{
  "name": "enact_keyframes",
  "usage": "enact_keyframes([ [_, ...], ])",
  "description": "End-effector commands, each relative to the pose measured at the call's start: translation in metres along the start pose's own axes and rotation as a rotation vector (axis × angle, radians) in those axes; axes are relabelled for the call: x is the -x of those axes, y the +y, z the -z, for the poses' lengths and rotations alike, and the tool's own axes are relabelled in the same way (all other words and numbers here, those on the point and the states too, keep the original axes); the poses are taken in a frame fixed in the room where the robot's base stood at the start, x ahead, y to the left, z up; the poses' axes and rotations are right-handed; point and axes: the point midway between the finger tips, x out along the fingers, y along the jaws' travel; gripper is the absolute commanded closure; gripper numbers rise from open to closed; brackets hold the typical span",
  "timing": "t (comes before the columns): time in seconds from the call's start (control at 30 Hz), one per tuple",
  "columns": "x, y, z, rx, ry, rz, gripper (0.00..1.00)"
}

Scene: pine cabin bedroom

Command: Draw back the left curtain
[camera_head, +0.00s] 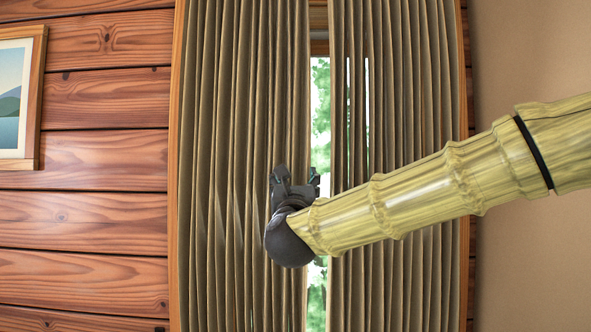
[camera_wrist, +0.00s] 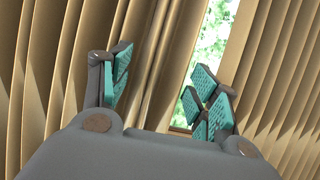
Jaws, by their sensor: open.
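The left curtain (camera_head: 220,130) is a pleated, olive-brown cloth that hangs over the left part of the window. The right curtain (camera_head: 410,90) hangs to its right, with a narrow gap between them. My gripper (camera_head: 296,180) is at the left curtain's inner edge, beside the gap. In the wrist view my gripper (camera_wrist: 160,85) is open, its teal-padded fingers apart. The left curtain's inner edge (camera_wrist: 172,75) shows between the fingers, and the right finger overlaps the bright gap. I cannot tell whether either finger touches the cloth.
The window (camera_head: 320,110) shows green foliage through the gap. A framed picture (camera_head: 17,100) hangs on the plank wall (camera_head: 90,160) at left. A plain beige wall (camera_head: 530,50) is at right. The wooden window frame (camera_head: 175,200) borders the left curtain.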

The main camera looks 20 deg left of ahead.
Motion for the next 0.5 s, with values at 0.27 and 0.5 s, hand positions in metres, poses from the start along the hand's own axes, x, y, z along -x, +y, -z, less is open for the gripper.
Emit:
enact_keyframes([
  [0.27,-0.027,0.001,-0.001,0.001,0.001,0.0,0.39],
  [0.5,-0.034,0.0,0.003,0.001,0.003,0.0,0.39],
])
